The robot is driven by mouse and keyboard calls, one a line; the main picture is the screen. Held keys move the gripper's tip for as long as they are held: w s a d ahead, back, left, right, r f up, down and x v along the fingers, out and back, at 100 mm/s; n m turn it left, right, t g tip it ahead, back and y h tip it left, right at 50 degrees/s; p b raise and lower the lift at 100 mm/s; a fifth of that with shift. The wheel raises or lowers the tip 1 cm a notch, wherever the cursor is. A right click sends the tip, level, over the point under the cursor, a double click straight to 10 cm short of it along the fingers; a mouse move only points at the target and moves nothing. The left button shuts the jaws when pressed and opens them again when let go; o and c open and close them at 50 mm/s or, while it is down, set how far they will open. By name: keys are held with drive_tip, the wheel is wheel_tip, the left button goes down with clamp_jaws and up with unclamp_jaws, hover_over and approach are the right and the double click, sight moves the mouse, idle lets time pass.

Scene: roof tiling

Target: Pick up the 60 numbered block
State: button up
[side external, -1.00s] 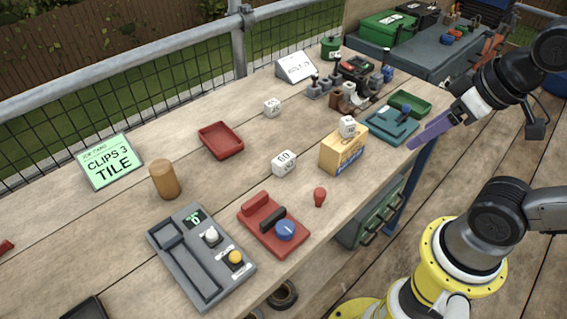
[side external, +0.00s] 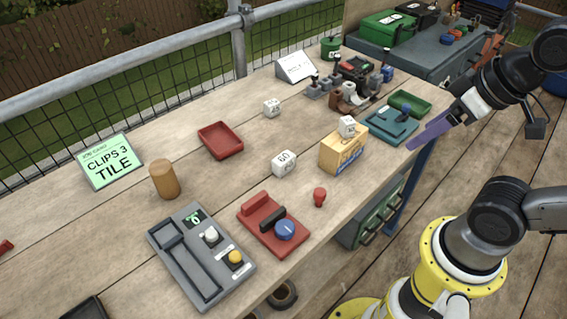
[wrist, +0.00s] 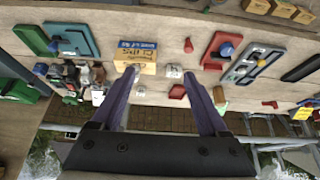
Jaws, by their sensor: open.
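The white block marked 60 (side external: 284,163) lies on the wooden table, between the red tray and the cardboard box. In the wrist view a white block (wrist: 173,71), matching its place beside the box, shows between the finger lines; its number is too small to read there. My gripper (side external: 414,143) is at the right, over the table's edge by the teal tray, apart from the block.
A white block (side external: 347,126) sits on the cardboard box (side external: 343,155). Another white block (side external: 271,107) stands farther back. A red tray (side external: 221,140), a red knob device (side external: 272,224), a small red peg (side external: 319,197) and a wooden cylinder (side external: 164,180) surround some clear table.

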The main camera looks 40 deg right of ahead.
drive_tip(key=w+r+n, duration=0.6)
drive_tip(key=w+n, duration=0.1)
drive_tip(key=n, duration=0.2)
drive_tip(key=n+g, duration=0.6)
drive_tip(key=n, duration=0.4)
hover_over(284, 157)
drive_tip(key=f, duration=2.3)
drive_tip(key=shift+s+d+f, duration=0.2)
drive_tip(key=shift+s+d, duration=0.1)
drive_tip(key=shift+s, duration=0.1)
drive_tip(key=shift+w+a+f, duration=0.1)
drive_tip(key=shift+f, duration=0.95)
drive_tip(key=shift+w+a+f, duration=0.15)
drive_tip(key=shift+f, duration=0.95)
drive_tip(key=shift+w+a+f, duration=0.1)
drive_tip(key=shift+f, duration=0.95)
drive_tip(key=shift+c, duration=0.3)
